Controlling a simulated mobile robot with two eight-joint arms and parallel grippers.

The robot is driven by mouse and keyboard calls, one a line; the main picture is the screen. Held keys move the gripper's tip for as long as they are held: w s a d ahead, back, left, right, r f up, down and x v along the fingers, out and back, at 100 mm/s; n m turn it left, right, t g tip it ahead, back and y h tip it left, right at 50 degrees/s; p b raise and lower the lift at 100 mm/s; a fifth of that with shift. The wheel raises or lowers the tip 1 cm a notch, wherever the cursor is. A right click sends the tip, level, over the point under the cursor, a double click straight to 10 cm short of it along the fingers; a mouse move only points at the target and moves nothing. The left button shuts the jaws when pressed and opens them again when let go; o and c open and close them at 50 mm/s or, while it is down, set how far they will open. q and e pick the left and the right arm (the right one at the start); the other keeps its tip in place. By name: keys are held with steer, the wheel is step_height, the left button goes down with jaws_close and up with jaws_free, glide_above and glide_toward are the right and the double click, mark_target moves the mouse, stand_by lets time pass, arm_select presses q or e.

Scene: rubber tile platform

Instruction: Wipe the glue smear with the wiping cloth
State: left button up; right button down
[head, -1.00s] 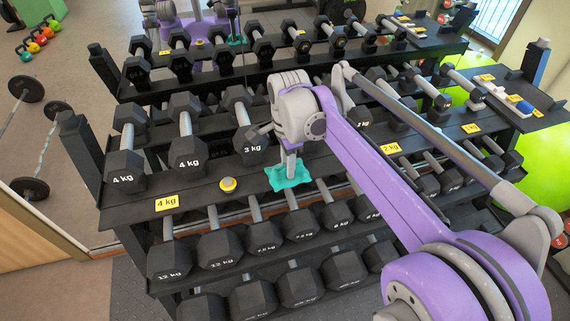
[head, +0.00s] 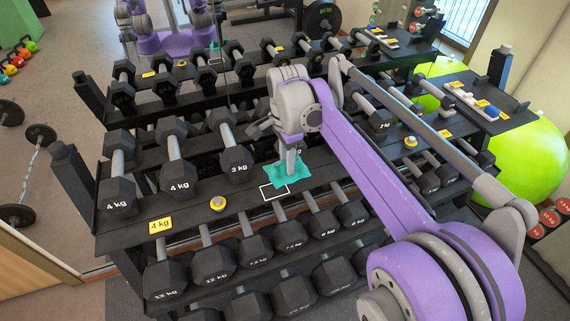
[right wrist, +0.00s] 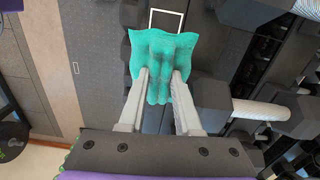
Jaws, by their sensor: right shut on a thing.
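The wiping cloth (head: 282,179) is teal and bunched, with its lower edge spread on the black dumbbell shelf. My right gripper (head: 291,163) points down and is shut on the cloth. In the right wrist view, the cloth (right wrist: 160,55) is pinched up in folds between the two fingers (right wrist: 158,80). A white rectangular outline (head: 268,195) lies on the shelf at the cloth's near-left side, partly covered by it. I cannot make out a glue smear; the cloth hides part of that spot. My left gripper is not in view.
A 3 kg dumbbell (head: 236,160) stands close left of the cloth, with 4 kg ones (head: 178,180) further left. A yellow round item (head: 218,203) and a "4 kg" label (head: 160,226) are on the shelf's front strip. Heavier dumbbells (head: 257,250) fill the tier below.

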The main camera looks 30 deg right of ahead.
step_height(320, 180, up, 2)
steer(key=shift+p, duration=0.55)
steer(key=shift+f, duration=0.1)
